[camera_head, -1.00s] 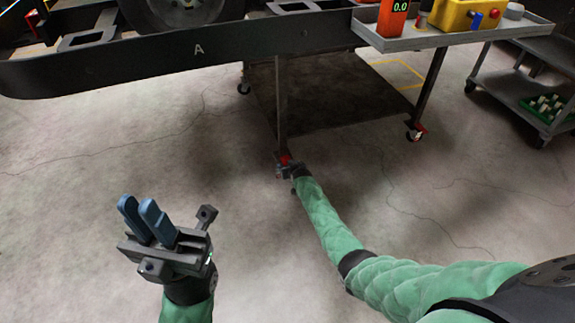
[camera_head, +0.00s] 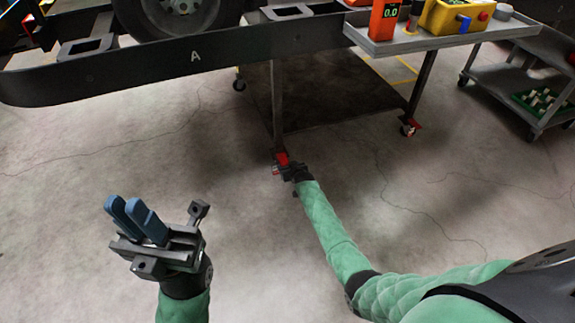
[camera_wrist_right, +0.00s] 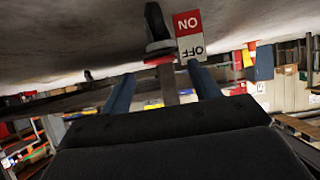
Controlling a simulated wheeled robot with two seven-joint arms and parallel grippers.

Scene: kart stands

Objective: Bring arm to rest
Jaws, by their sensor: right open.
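My right gripper (camera_head: 287,170) is low near the floor, at the red caster brake (camera_head: 281,158) under the stand's near leg. In the right wrist view my right gripper (camera_wrist_right: 162,75) has its two blue fingers apart. A caster pedal (camera_wrist_right: 168,84) and a red and white ON/OFF label (camera_wrist_right: 190,36) show between and beyond them. I cannot tell whether the fingers touch the pedal. My left gripper (camera_head: 126,208) is raised at the lower left, blue fingers pointing up and close together, with nothing seen held. Whether it is open or shut is unclear.
The dark kart stand (camera_head: 230,52) marked A spans the top. A grey tray (camera_head: 440,38) holds an orange meter (camera_head: 384,22) and a yellow box (camera_head: 447,16). Another caster (camera_head: 409,127) and a grey cart (camera_head: 510,90) stand right. Floor between my arms is clear.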

